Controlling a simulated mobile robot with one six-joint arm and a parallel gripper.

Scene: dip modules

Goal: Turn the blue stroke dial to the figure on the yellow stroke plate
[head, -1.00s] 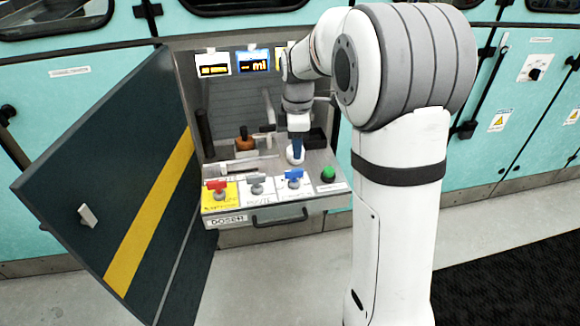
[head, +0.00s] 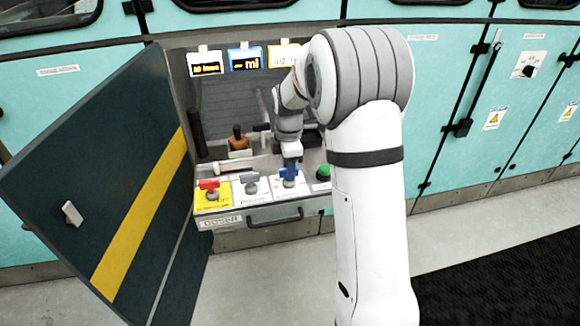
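The blue stroke dial (head: 289,174) sits on a white label at the front of the open drawer panel, third from the left in the row. My gripper (head: 290,167) is right over it, pointing down, with its tips at the dial's handle. I cannot tell whether the fingers are closed on it, as they blend with the blue dial. A yellow plate (head: 284,55) is at the top right of the cabinet's back; my arm partly covers it and its figure is not clearly readable. A blue-framed display (head: 245,60) beside it reads something like "– ml".
A red dial (head: 209,185) and a grey dial (head: 250,182) stand left of the blue one; a green button (head: 323,171) is to its right. Upright levers (head: 196,132) stand behind. The dark cabinet door (head: 110,170) hangs open at left. A drawer handle (head: 275,218) sticks out in front.

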